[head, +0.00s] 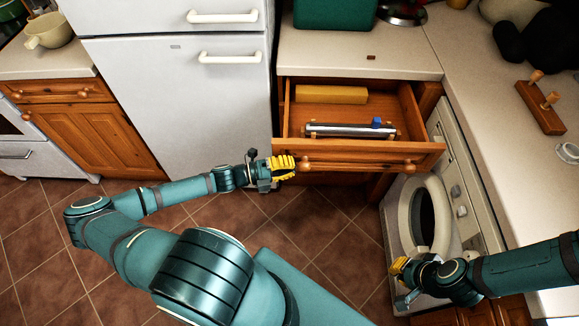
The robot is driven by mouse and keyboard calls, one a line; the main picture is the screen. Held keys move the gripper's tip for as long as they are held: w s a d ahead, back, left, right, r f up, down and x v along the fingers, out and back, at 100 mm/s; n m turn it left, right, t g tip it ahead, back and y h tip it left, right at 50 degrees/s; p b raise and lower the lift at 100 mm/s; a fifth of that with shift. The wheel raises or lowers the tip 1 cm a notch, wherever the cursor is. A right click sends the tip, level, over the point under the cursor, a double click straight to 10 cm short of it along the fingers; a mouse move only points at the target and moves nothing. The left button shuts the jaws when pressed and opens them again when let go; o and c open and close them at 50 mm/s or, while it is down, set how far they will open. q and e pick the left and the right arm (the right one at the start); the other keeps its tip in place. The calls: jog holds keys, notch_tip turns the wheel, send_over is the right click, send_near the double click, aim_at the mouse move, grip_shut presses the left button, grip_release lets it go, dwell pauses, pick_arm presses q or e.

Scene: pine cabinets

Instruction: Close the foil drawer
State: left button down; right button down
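The foil drawer (362,156) is a pine drawer under the counter and stands pulled out. Two round wooden knobs are on its front. Inside lie a yellow box (331,94) at the back and a silver foil roll (345,131) with a blue piece at its right end. My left gripper (285,166) has yellow fingers and is beside the drawer front's left end, near the left knob (305,166). I cannot tell whether it touches the knob or how its fingers stand. My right gripper (401,280) is low at the right, in front of the washing machine, away from the drawer.
A white fridge (180,100) stands left of the drawer. A white washing machine (455,200) with a round door is at the right, below the counter (480,70). A wooden rack (541,105) sits on the counter. The tiled floor (330,225) before the drawer is clear.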

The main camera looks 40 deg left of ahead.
aim_at(291, 130)
pick_arm(q)
jog(key=w+a, duration=0.1)
jog(key=w, duration=0.1)
jog(key=w+a+p, duration=0.1)
jog(key=w, duration=0.1)
jog(key=w+a, duration=0.2)
jog(key=shift+w+r+p, duration=0.1)
jog(key=shift+p, duration=0.2)
jog(key=w+a, duration=0.1)
jog(key=w, duration=0.1)
jog(key=w+a+b, duration=0.1)
jog(key=w+a, duration=0.1)
jog(key=w, duration=0.1)
jog(key=w+a+b, duration=0.1)
jog(key=w+a, duration=0.1)
jog(key=shift+w, duration=0.15)
jog(key=shift+w+a+b, duration=0.35)
jog(key=shift+w+b, duration=0.1)
jog(key=shift+w, duration=0.05)
